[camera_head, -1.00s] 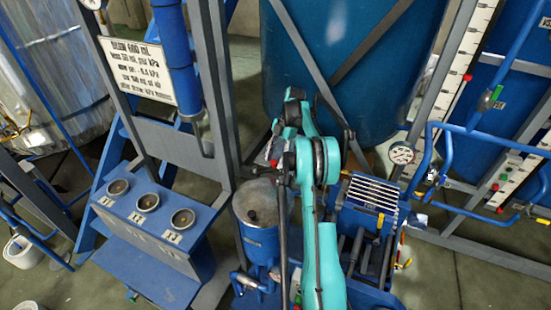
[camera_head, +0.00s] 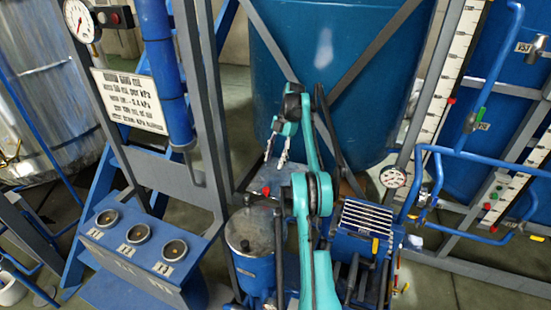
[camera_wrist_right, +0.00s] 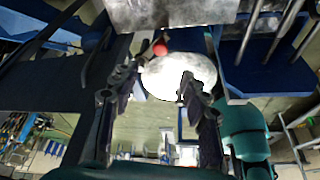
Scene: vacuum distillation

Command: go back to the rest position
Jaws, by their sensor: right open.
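My right arm, teal and black, rises from the bottom middle of the head view. My right gripper (camera_head: 277,162) hangs at its end with the fingers pointing down. The fingers are apart and nothing shows between them. In the right wrist view the two dark fingers of the gripper (camera_wrist_right: 158,88) also stand apart. A pale round lid (camera_wrist_right: 178,72) shows beyond them, with a red knob (camera_wrist_right: 160,48) near its edge. My left gripper is not in view.
A blue pot with a grey lid (camera_head: 250,230) and a ribbed blue unit (camera_head: 368,220) stand close to my arm. A large blue tank (camera_head: 330,90) is behind. A frame with a sign (camera_head: 130,100) and a three-socket blue stand (camera_head: 130,240) are left. Gauges (camera_head: 393,177) and blue pipes are right.

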